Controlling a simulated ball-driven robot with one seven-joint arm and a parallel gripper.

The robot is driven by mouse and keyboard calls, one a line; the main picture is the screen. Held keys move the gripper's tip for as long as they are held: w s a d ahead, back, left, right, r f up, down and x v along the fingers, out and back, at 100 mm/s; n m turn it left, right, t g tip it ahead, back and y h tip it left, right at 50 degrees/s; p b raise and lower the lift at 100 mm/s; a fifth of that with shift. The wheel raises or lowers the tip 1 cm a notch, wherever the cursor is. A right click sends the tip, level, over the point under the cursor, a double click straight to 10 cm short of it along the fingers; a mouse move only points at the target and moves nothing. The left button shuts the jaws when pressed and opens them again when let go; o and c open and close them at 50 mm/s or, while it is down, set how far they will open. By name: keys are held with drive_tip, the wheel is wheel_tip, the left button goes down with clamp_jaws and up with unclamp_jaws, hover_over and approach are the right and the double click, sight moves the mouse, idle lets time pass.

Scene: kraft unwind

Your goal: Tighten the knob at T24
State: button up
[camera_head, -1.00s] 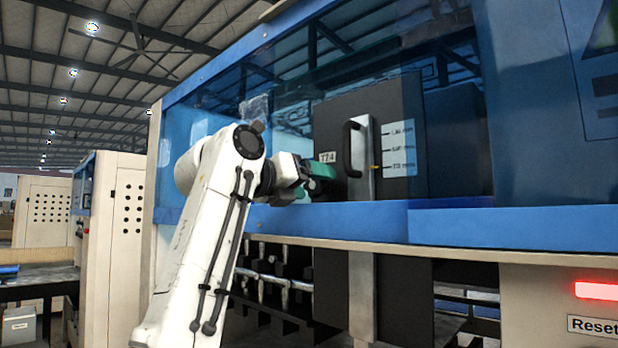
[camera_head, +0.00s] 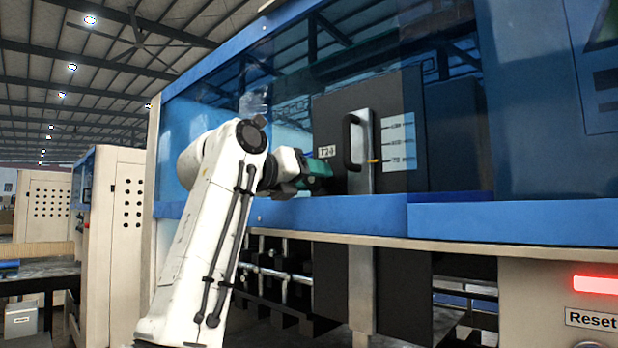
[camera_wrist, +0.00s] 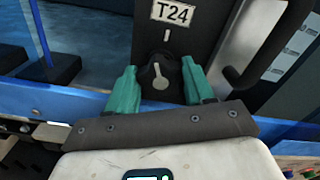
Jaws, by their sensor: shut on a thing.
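The T24 label (camera_wrist: 173,12) is on a dark panel at the top of the wrist view, and it also shows in the head view (camera_head: 327,152). Below it is a dark knob (camera_wrist: 160,83) with a pale pointer mark. My gripper (camera_wrist: 159,72) has one green finger on each side of the knob and is shut on it. In the head view my gripper (camera_head: 317,168) reaches the panel's lower left, where the knob itself is hidden.
A black handle (camera_head: 350,143) stands out from the panel, just right of my gripper. A white scale label (camera_head: 398,143) is beyond it. A blue rail (camera_head: 330,213) runs below. A red light (camera_head: 596,283) glows above the Reset label (camera_head: 591,321).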

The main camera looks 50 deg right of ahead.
drive_tip(key=m, duration=0.4)
drive_tip(key=shift+m+b, duration=0.35)
drive_tip(key=shift+m, duration=0.05)
drive_tip(key=o, duration=1)
drive_tip(key=shift+o, duration=0.2)
drive_tip(key=shift+a, duration=0.1)
drive_tip(key=a+b, duration=0.3)
drive_tip(key=a, duration=0.7)
drive_tip(key=shift+s+a, duration=0.25)
drive_tip(key=shift+a, duration=0.15)
